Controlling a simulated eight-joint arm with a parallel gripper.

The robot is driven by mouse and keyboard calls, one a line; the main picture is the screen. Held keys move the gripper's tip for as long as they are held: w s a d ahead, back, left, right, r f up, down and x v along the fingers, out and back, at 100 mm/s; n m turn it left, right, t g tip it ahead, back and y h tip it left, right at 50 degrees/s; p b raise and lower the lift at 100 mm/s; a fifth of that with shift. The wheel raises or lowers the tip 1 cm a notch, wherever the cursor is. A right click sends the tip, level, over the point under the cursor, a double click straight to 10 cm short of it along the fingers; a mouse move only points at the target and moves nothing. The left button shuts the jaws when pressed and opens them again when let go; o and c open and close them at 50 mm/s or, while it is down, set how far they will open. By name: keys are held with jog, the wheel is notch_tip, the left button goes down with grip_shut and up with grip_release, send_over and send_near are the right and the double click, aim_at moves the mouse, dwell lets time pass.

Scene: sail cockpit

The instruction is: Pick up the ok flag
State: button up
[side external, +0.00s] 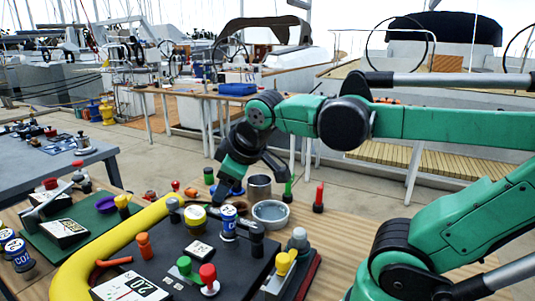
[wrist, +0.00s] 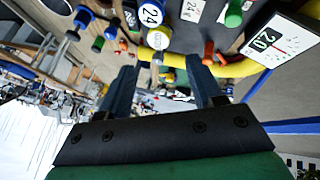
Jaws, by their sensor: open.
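My gripper (side external: 230,188) is in the side external view, tilted down just above the far edge of the dark panel (side external: 222,262). In the wrist view my gripper (wrist: 161,66) shows two dark fingers spread apart with nothing held between them. I cannot make out any piece marked "ok", so I cannot tell which thing is the flag. A blue-and-white labelled cylinder (side external: 229,224) stands on the panel below and in front of the gripper. A white-topped cylinder marked 24 (wrist: 151,14) shows beyond the fingers in the wrist view.
A yellow tube (side external: 100,252) curves around the panel's left side. A metal cup (side external: 259,187), a round dish (side external: 270,213) and upright green (side external: 287,191) and red (side external: 318,198) pieces stand right of the gripper. Several coloured knobs crowd the panel. A blue-grey table (side external: 45,165) is at left.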

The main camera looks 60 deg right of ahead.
jog(key=w+d+n+g+h, duration=0.25)
jog(key=d+n+h, duration=0.4)
jog(key=d, duration=0.55)
jog(key=n+g+h, duration=0.5)
jog(key=n, duration=0.3)
send_over(290, 188)
jog(key=a, duration=0.4)
jog(key=f, duration=0.2)
jog(key=shift+t+y, duration=0.25)
jog(key=shift+t, duration=0.1)
jog(key=f, duration=0.6)
jog(key=w+f, duration=0.1)
jog(key=f, duration=0.3)
jog(key=shift+s+d+f, duration=0.1)
jog(key=shift+d+f, duration=0.1)
jog(key=shift+f, duration=0.05)
jog(key=shift+x, duration=2.65)
grip_shut()
